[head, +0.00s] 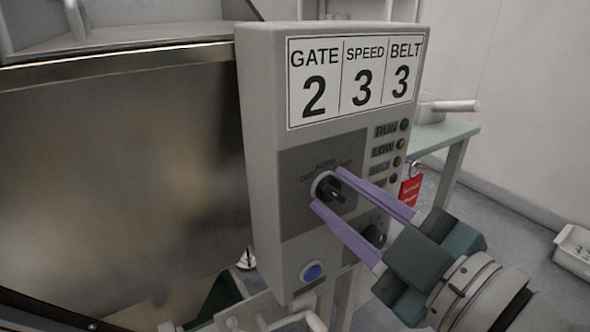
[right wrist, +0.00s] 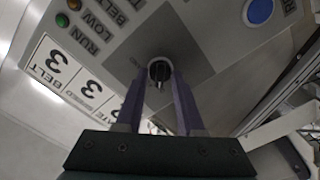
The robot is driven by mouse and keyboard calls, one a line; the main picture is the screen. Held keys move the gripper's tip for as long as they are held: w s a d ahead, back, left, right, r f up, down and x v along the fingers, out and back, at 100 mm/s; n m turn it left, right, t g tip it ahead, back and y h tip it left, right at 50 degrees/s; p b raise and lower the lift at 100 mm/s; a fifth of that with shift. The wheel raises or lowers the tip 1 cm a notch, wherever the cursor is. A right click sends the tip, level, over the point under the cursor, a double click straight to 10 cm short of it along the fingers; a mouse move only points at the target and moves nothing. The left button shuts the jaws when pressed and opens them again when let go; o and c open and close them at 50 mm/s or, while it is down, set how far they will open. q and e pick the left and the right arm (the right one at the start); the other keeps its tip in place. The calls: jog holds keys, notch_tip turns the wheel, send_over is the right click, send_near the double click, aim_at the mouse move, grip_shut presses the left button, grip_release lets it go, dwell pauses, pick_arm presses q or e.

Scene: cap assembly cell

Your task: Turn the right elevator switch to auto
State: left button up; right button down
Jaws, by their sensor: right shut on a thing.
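The elevator switch (head: 336,191) is a dark knob in a pale ring on the dark grey panel of an upright control box (head: 262,150). AUTO is printed above it, with smaller labels to either side. My right gripper (head: 326,188) comes in from the lower right, its two purple fingers shut on the knob from either side. In the right wrist view, the switch (right wrist: 159,70) sits between the fingertips (right wrist: 157,82). The fingers partly cover the dial, and I cannot tell which label the knob points to. My left gripper is not in view.
A red tag (head: 411,190) hangs at the right edge. A large metal panel (head: 120,170) fills the left side.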

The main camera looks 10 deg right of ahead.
dwell(0.3)
jog(key=shift+r+m+p, duration=0.1)
jog(key=shift+m+p, duration=0.2)
jog(key=m+p, duration=0.2)
jog(key=shift+m, duration=0.4)
jog(key=m+p, duration=0.1)
jog(key=m, duration=0.2)
jog(key=shift+m+p, duration=0.45)
jog(key=shift+m, duration=0.75)
jog(key=shift+d, duration=0.1)
jog(key=c, duration=0.5)
grip_release()
jog(key=shift+c, duration=0.2)
